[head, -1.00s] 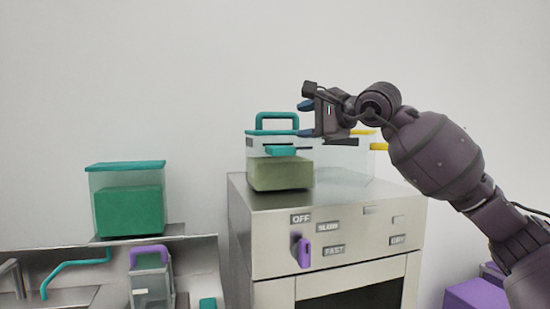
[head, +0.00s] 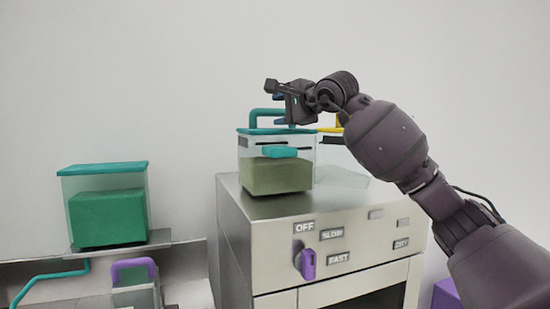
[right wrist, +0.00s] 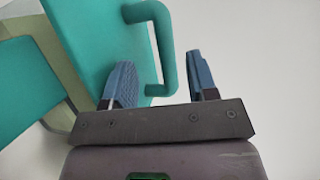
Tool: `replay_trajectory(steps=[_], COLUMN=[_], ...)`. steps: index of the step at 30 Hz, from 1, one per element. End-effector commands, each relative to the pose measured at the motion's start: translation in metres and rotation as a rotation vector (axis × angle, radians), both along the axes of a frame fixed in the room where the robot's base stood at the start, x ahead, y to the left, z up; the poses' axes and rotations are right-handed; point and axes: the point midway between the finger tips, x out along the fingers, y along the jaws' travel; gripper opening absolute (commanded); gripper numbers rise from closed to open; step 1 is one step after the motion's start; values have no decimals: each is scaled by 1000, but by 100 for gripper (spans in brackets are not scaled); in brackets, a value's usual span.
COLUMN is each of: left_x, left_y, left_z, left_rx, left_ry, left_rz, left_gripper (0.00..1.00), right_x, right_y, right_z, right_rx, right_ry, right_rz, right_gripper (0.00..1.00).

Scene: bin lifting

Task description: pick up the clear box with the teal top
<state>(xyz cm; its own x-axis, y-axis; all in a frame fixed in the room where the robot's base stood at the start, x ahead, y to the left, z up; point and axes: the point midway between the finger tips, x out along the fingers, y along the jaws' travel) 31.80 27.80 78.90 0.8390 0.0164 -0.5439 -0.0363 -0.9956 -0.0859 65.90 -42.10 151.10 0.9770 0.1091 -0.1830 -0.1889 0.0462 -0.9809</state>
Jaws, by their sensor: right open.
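A clear box (head: 248,153) with a teal top and olive-green contents stands on the grey machine in the head view. A teal arched handle (head: 253,118) rises from its lid. My right gripper (head: 281,109) is just above the lid and overlaps the handle's right part. In the right wrist view, the teal lid (right wrist: 88,45) fills the upper left. The handle (right wrist: 167,50) appears between the two blue fingers of my open right gripper (right wrist: 160,62); I cannot tell whether they touch it. My left gripper is not in view.
Another clear box (head: 104,170) with a teal lid and green contents stands at the left. A clear container with yellow parts (head: 331,129) is behind the right gripper. The machine (head: 240,208) has a purple knob (head: 307,263) in front. A purple-handled container (head: 134,268) sits lower left.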

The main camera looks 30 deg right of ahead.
Motion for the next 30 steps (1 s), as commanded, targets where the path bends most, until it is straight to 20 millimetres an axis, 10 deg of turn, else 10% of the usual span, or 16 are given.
replay_trajectory(steps=[21, 30], left_x=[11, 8], left_y=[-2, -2], left_z=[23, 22], left_rx=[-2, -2], left_ry=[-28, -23], left_rz=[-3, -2], left_gripper=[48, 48], right_x=[50, 50], right_y=[3, 3], right_z=[-4, -4], right_rx=[1, 1], right_ry=[0, 1], right_rz=[1, 1], right_gripper=[53, 10])
